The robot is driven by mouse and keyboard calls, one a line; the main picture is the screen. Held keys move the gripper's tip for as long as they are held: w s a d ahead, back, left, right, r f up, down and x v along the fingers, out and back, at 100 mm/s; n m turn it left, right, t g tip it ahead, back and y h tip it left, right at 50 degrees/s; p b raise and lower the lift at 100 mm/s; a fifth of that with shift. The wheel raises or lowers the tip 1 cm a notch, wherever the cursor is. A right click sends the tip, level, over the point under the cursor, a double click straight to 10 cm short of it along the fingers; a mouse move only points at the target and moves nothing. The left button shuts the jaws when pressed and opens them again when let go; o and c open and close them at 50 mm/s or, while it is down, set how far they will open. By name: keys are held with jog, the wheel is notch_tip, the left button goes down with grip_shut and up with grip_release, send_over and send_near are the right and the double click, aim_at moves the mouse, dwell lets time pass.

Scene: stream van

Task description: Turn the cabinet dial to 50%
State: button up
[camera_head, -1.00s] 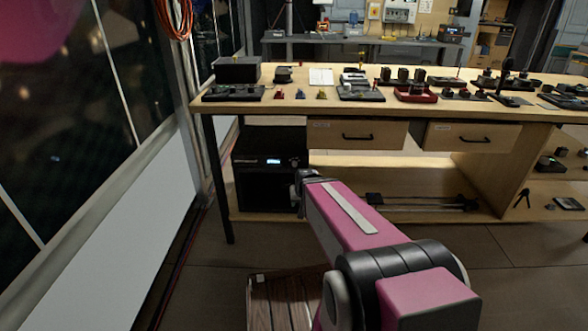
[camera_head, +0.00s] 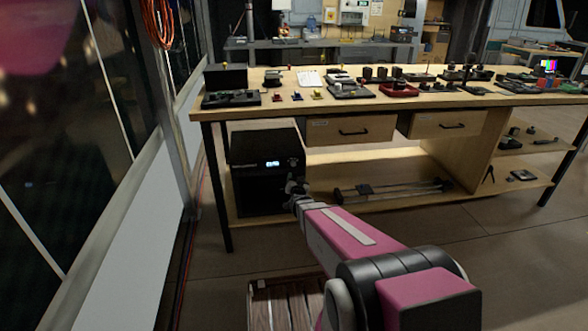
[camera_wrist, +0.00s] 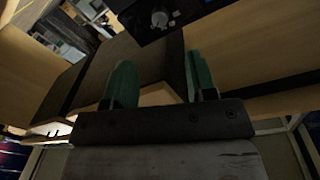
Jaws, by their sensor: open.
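The cabinet (camera_head: 250,185) is a black box with a small lit display (camera_head: 273,163) on its front, on the low shelf under the workbench. In the wrist view, its dark front (camera_wrist: 185,18) is at the top, upside down, with a round grey dial (camera_wrist: 160,18). In the head view, the dial is too small or hidden to make out clearly. My gripper (camera_head: 294,190) is in front of the cabinet's right side. In the wrist view, its two green fingers (camera_wrist: 158,68) are apart with nothing between them. The dial lies beyond the fingertips, apart from them.
The wooden workbench (camera_head: 290,112) above carries many small parts and trays. Two drawers (camera_head: 352,131) hang under its top, right of the cabinet. Dark rails (camera_head: 395,190) lie on the low shelf. A bench leg (camera_head: 220,190) stands left of the cabinet. The floor in front is partly clear.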

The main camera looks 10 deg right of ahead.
aim_at(293, 165)
jog(key=w, duration=1)
jog(key=shift+w+d, duration=0.3)
jog(key=shift+d, duration=0.05)
jog(key=shift+c, duration=0.4)
jog(key=c, duration=0.9)
